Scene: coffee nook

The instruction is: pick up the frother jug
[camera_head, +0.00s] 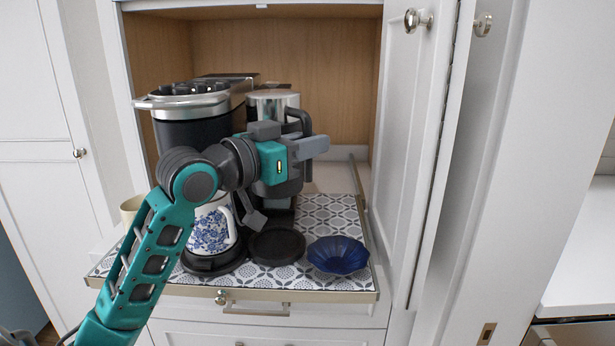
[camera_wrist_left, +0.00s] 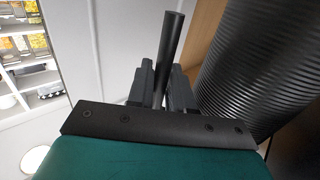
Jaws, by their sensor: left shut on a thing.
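The frother jug (camera_head: 273,101) has a bright metal upper part and a black handle. It shows in the head view behind my left gripper (camera_head: 308,146), which covers its middle. In the left wrist view, my left gripper (camera_wrist_left: 163,88) is shut on a dark upright bar, which looks like the jug's handle (camera_wrist_left: 171,45). A dark ribbed cylinder (camera_wrist_left: 255,75), apparently the jug's body, stands just right of the fingers. The jug's underside is partly hidden, so I cannot tell whether it touches anything below. My right gripper is in neither view.
A black and silver coffee machine (camera_head: 190,101) stands left of the jug. On the patterned tray (camera_head: 325,215) are a blue-and-white mug (camera_head: 211,232), a black disc (camera_head: 277,246) and a blue glass bowl (camera_head: 338,254). A cream cup (camera_head: 131,208) is at left. Cabinet doors flank the nook.

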